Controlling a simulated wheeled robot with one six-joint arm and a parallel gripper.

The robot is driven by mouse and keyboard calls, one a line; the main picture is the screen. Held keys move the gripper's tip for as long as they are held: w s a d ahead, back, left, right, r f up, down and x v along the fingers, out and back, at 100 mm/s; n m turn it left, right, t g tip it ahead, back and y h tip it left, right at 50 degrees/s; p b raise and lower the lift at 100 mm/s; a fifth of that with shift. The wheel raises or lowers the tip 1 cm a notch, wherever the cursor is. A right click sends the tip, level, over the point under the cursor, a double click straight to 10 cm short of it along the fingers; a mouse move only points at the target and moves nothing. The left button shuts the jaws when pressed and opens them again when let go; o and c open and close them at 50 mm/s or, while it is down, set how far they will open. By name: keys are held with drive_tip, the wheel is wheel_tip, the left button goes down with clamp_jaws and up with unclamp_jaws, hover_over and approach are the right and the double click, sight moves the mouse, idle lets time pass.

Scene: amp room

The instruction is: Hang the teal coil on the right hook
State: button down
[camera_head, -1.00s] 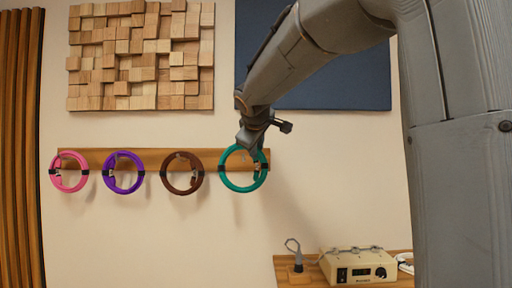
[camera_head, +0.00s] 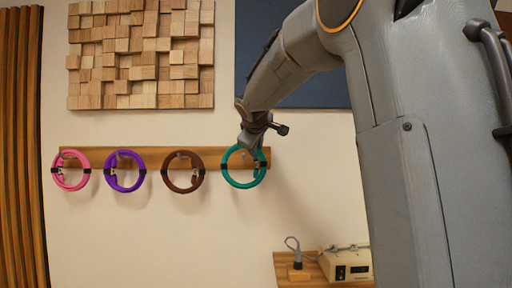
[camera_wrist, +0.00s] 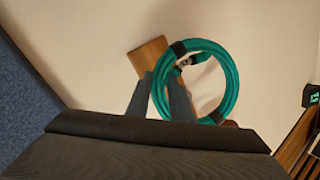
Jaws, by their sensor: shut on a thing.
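The teal coil (camera_head: 231,184) is at the right end of the wooden hook board (camera_head: 220,151). It is a round cable loop with black wraps, also in the wrist view (camera_wrist: 232,75). My gripper (camera_head: 252,146) is at the coil's upper right. In the wrist view my gripper (camera_wrist: 174,92) has its fingers on the coil's near left side, shut on it. The right hook is hidden behind the coil and my gripper. I cannot tell whether the coil rests on it.
A pink coil (camera_head: 57,181), a purple coil (camera_head: 107,180) and a brown coil (camera_head: 168,182) hang along the board to the left. A dark blue panel (camera_head: 340,124) is behind my arm. Below right, a wooden shelf (camera_head: 283,271) holds a beige device (camera_head: 335,263). The wall below the coils is clear.

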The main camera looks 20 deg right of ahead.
drive_tip(key=shift+w+d, duration=0.2)
drive_tip(key=shift+w, duration=0.25)
drive_tip(key=shift+w+d+f+b, duration=0.15)
drive_tip(key=shift+w+f+b, duration=0.2)
drive_tip(key=shift+f, duration=0.25)
drive_tip(key=shift+w+d+f+b, duration=0.1)
drive_tip(key=shift+w+f+b, duration=0.1)
drive_tip(key=shift+f+b, duration=0.3)
drive_tip(key=shift+f, duration=0.1)
drive_tip(key=c, duration=1.5)
unclamp_jaws()
